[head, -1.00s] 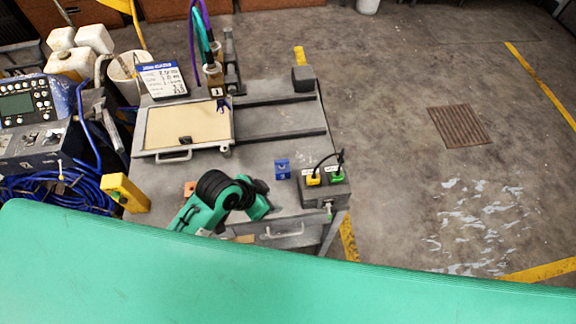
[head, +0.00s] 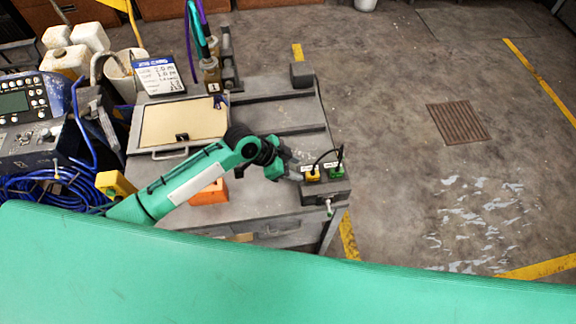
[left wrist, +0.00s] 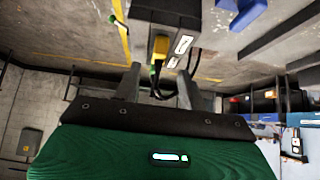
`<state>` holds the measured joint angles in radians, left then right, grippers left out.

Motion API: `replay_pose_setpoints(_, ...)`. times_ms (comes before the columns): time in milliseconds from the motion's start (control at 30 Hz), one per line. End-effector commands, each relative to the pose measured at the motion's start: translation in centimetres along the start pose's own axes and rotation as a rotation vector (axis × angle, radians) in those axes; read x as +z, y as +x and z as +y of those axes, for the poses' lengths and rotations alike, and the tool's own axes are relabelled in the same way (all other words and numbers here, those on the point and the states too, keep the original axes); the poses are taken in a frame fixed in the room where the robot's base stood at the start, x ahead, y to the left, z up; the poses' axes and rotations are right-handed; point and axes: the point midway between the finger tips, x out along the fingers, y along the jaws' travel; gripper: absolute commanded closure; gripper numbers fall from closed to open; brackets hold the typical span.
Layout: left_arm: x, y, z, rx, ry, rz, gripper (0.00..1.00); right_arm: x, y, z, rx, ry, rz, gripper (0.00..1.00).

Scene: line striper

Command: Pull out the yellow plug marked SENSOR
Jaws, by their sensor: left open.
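The yellow plug (head: 313,175) sits in the dark connector box (head: 328,193) at the right front corner of the grey cart. The green plug (head: 337,174) sits to its right, and a black cable arches over the two. Small white labels stand behind the plugs, too small to read. My left gripper (head: 295,171) is open and just left of the yellow plug, apart from it as far as I can tell. In the left wrist view the yellow plug (left wrist: 161,46) shows beyond the open fingers (left wrist: 157,82), with the green plug (left wrist: 154,71) below it. My right gripper is out of view.
The grey cart top (head: 285,150) carries a tan panel (head: 180,122), a job card (head: 158,75) and an orange block (head: 208,193) beside my arm. A blue block (left wrist: 247,14) shows in the left wrist view. Blue hose (head: 45,190) lies at left.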

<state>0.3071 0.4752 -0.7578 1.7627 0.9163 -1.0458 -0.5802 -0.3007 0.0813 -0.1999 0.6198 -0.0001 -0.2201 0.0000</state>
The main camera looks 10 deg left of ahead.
Motion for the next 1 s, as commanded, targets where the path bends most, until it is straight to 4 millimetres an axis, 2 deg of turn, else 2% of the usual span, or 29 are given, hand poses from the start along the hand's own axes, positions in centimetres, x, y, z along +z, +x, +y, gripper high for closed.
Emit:
replay_pose_setpoints(33, 0.2, 1.1, 0.0, 0.000, 0.000, 0.001, 0.58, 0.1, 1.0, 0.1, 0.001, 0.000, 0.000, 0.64)
replay_pose_setpoints(200, 0.2, 3.1, 0.0, 0.000, 0.000, 0.001, 0.58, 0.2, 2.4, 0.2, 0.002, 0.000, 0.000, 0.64)
replay_pose_setpoints(500, 0.1, 6.1, 0.0, 0.001, -0.001, 0.001, 0.58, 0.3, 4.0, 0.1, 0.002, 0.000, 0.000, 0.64)
replay_pose_setpoints(700, 0.0, 7.0, 0.0, 0.000, -0.001, -0.001, 0.58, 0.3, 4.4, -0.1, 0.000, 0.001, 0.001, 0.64)
replay_pose_setpoints(1000, 0.0, 7.1, 0.0, 0.000, 0.000, 0.000, 0.58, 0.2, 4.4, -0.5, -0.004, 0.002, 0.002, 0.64)
